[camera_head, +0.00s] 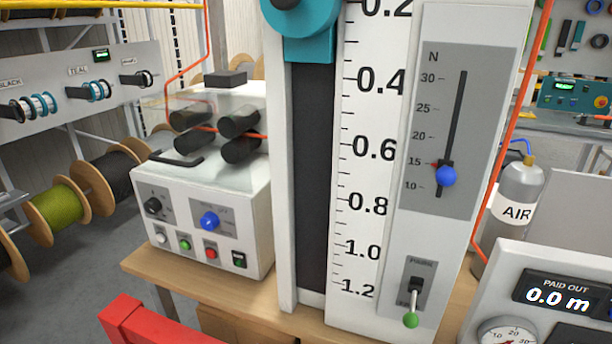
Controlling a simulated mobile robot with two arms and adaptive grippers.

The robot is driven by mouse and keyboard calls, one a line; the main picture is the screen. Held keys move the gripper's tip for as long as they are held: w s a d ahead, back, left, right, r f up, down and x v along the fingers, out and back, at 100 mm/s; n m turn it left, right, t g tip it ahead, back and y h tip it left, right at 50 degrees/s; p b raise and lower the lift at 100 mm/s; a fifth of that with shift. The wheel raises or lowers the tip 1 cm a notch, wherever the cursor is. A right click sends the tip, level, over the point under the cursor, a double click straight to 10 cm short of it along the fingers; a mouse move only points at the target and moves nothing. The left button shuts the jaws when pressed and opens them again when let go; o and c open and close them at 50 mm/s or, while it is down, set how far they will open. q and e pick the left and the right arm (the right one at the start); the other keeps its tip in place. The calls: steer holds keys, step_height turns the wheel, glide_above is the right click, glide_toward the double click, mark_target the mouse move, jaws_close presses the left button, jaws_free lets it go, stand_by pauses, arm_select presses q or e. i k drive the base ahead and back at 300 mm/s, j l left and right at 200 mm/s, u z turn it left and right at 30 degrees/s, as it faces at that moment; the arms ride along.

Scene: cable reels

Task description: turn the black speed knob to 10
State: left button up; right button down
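A black knob (153,206) sits on a grey dial plate at the left of the front panel of a white machine (235,250). The dial's marks are too small to read, so I cannot tell its setting. To its right is a blue knob (209,221) on its own grey plate. Below them are a white button (161,237), a green button (185,244), a red button (210,253) and a dark green-lit switch (238,260). Neither of my grippers is in view.
A tall scale column (365,240) with a blue slider (445,175) and a green-tipped lever (411,319) stands right of the machine. A red object (130,315) is at the bottom left. Cable reels (60,208) stand at left. A PAID OUT display (557,292) is at right.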

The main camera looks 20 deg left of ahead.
mark_target(152, 205)
steer(key=u, duration=1.4)
